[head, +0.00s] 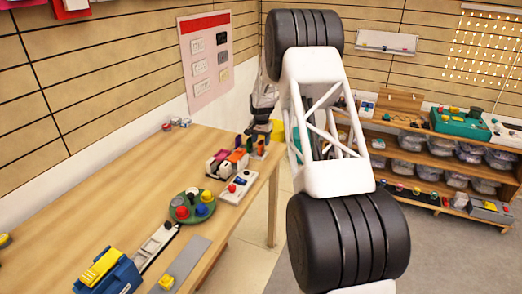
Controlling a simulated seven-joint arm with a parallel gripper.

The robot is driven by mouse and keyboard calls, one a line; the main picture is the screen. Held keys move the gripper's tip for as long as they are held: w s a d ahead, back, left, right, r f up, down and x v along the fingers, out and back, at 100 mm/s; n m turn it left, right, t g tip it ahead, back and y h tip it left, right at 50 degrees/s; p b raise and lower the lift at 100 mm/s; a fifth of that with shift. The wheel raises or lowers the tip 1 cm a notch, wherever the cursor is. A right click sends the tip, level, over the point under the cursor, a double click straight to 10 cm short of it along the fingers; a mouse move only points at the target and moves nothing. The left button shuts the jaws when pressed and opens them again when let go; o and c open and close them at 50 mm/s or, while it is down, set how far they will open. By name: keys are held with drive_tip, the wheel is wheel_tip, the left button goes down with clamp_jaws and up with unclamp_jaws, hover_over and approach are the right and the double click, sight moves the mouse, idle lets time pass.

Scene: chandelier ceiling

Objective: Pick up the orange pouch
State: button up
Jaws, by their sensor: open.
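A small orange item (235,156), which looks like the orange pouch, sits among small coloured things near the far right end of the wooden table. It is too small to make out its exact shape. My gripper (257,130) shows small and grey beyond my arm, over the far end of the table, close to these coloured things. It is open. My arm hides part of this area, and I cannot tell whether the fingers touch anything.
The wooden table (105,195) also bears a green round tray (181,217) with coloured knobs, a white switch box (237,188) and a blue and yellow device (108,272). Shelves with bins (430,155) stand at the right. Floor between is clear.

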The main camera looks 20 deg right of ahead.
sight(261, 142)
drive_tip(key=shift+c, duration=0.3)
clamp_jaws()
drive_tip(key=shift+r, duration=0.15)
wheel_tip(261, 142, up, 10)
idle(0.6)
idle(0.5)
